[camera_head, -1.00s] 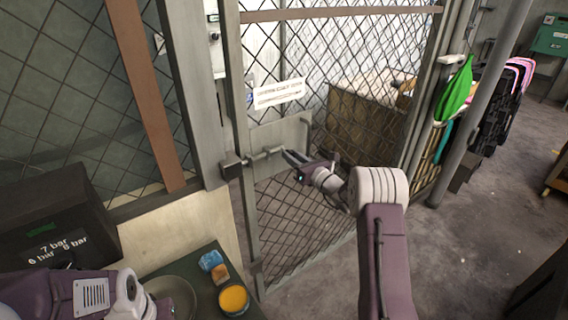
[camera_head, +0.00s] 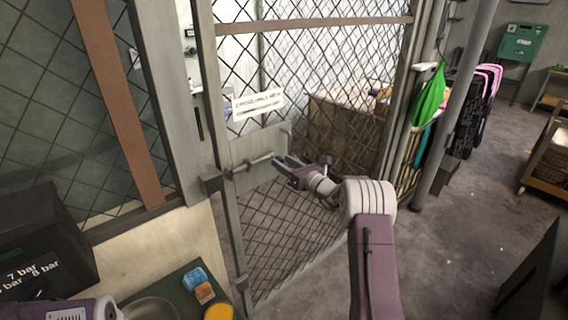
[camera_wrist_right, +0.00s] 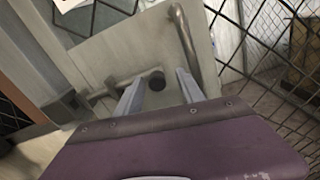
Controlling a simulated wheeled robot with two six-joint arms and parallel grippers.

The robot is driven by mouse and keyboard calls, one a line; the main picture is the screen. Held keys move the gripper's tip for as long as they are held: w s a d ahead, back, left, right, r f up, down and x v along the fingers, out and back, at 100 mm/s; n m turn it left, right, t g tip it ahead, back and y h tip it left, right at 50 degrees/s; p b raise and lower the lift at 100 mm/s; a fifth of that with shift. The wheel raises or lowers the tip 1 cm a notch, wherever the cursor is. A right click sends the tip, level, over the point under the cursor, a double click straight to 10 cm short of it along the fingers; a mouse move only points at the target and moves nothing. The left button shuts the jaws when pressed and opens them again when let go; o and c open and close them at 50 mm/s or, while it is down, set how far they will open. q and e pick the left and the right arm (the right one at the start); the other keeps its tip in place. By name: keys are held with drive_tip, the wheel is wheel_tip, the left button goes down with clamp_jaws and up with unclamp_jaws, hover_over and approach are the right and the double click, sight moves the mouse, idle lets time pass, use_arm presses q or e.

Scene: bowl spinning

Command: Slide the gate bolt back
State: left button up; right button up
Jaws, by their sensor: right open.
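The gate bolt (camera_head: 252,163) is a grey metal rod on a plain plate (camera_head: 271,144) on the mesh gate. It points left toward a bracket on the post (camera_head: 211,183). In the right wrist view the round dark end of its knob (camera_wrist_right: 157,80) shows between my fingers. My right gripper (camera_head: 281,162) is open at the right end of the bolt. In the right wrist view its two fingers (camera_wrist_right: 159,92) stand either side of the knob, and I cannot tell whether they touch it. My left gripper is out of view. How far the rod reaches into the bracket is unclear.
A bent handle (camera_wrist_right: 187,40) stands just right of the knob. A white sign (camera_head: 258,103) hangs above the plate. A bench at bottom left holds a blue sponge (camera_head: 195,278) and a bowl (camera_head: 150,309). Open floor (camera_head: 460,235) lies to the right.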

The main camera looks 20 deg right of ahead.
drive_tip(key=b+v, duration=0.2)
drive_tip(key=v, duration=0.6)
drive_tip(key=shift+s+d, duration=0.25)
drive_tip(key=shift+s, duration=0.1)
